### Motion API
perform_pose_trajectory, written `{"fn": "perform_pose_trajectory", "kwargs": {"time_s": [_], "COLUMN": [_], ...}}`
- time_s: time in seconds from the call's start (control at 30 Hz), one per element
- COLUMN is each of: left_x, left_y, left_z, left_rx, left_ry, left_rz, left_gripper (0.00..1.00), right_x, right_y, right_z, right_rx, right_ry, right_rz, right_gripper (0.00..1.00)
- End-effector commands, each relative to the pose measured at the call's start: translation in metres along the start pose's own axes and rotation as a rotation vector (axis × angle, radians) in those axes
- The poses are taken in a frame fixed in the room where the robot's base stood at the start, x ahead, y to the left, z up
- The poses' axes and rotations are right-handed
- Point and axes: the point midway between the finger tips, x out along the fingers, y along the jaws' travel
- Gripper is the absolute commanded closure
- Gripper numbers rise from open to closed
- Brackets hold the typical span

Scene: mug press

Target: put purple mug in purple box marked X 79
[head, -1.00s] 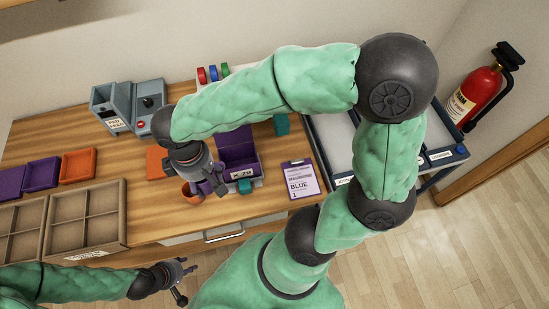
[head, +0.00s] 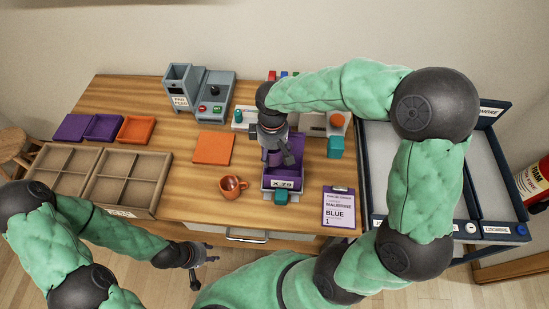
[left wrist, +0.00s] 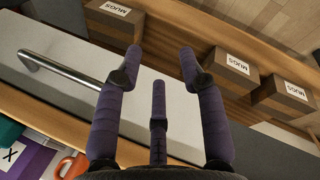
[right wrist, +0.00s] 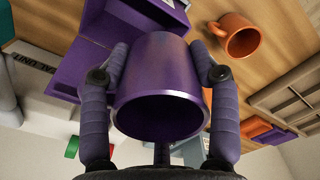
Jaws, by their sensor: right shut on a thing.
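The purple mug (right wrist: 160,95) is between the fingers of my right gripper (right wrist: 160,80), with its mouth toward the right wrist camera. In the head view my right gripper (head: 276,158) is over the purple box marked X 79 (head: 297,175). The mug is mostly hidden there by the gripper, and I cannot tell its height above the box floor. The box's X 79 label faces the front of the table. My left gripper (head: 203,260) is off the table's front edge; its fingers (left wrist: 160,70) are apart and empty in the left wrist view.
An orange mug (head: 232,187) stands left of the box, near an orange square (head: 213,148). A clipboard (head: 339,206) reading BLUE lies to the right. A grey press (head: 200,95) stands behind. A divided tray (head: 120,180) and purple and orange trays are at left.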

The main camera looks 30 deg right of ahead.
Motion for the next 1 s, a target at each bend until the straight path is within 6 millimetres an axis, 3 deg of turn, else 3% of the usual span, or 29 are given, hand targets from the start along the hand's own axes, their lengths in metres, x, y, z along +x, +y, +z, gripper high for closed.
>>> {"fn": "perform_pose_trajectory", "kwargs": {"time_s": [0.23,0.5,1.0], "left_x": [0.003,0.012,0.015], "left_y": [-0.001,-0.004,-0.005], "left_z": [0.000,0.000,-0.001], "left_rx": [0.000,0.000,0.000], "left_ry": [0.000,0.000,0.000], "left_rz": [0.000,0.000,0.000], "left_gripper": [0.60,0.60,0.60], "right_x": [0.012,0.045,0.051], "right_y": [0.010,0.012,0.012], "right_z": [-0.002,-0.002,-0.002], "right_rx": [0.001,0.001,0.000], "right_ry": [0.000,0.000,0.002], "right_rz": [0.000,0.000,0.000], "right_gripper": [0.78,0.78,0.78]}}
